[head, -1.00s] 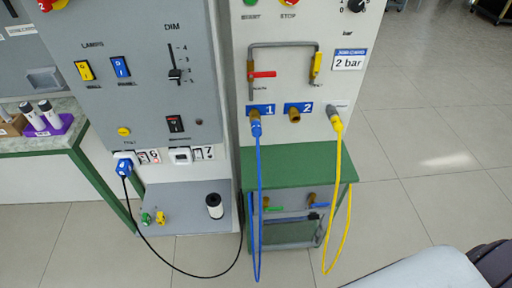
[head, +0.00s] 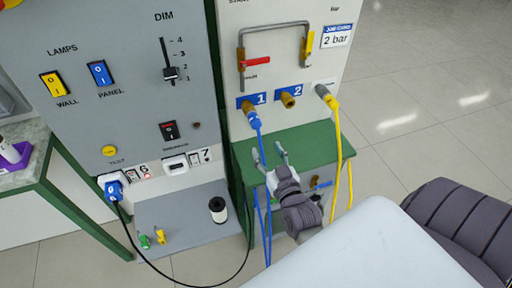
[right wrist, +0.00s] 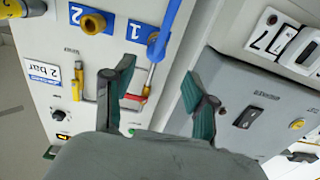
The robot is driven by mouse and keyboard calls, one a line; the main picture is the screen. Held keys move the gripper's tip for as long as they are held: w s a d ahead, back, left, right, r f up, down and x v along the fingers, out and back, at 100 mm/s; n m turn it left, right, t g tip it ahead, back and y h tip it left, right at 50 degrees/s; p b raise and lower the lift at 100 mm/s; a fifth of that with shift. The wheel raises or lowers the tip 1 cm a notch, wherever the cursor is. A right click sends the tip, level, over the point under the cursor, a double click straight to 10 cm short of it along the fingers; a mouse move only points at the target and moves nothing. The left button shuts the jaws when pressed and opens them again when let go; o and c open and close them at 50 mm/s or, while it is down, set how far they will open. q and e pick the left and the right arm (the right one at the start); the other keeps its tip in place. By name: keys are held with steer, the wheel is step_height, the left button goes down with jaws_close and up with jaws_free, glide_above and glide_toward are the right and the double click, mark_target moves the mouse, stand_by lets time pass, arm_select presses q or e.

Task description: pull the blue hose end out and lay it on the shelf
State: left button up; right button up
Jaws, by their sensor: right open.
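The blue hose end (head: 252,115) is plugged into the brass port under the blue label 1 on the white panel. Its blue hose (head: 257,215) hangs down in front of the green shelf (head: 318,140). My right gripper (head: 268,152) is open and empty, just below the hose end and over the shelf. In the right wrist view the blue hose (right wrist: 172,30) runs beyond the tips of my open right gripper (right wrist: 160,78), apart from both fingers as far as I can see. My left gripper is not in view.
Brass port 2 (head: 288,99) is empty. A yellow hose (head: 338,140) is plugged in to its right and hangs past the shelf's right side. A red-handled valve (head: 256,62) sits above port 1. The grey switch panel (head: 130,60) stands to the left. The shelf top is clear.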

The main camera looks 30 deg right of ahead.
mark_target(257, 127)
steer(key=b+x, duration=0.1)
steer(key=x, duration=0.2)
steer(key=b+x, duration=0.1)
steer(key=x, duration=0.6)
steer(key=shift+d+r+b, duration=0.25)
steer(key=shift+r+b, duration=0.1)
steer(key=shift+b, duration=0.05)
steer(key=shift+x, duration=0.9)
jaws_close()
steer(key=shift+s+p, duration=0.3)
steer(key=shift+p, duration=0.1)
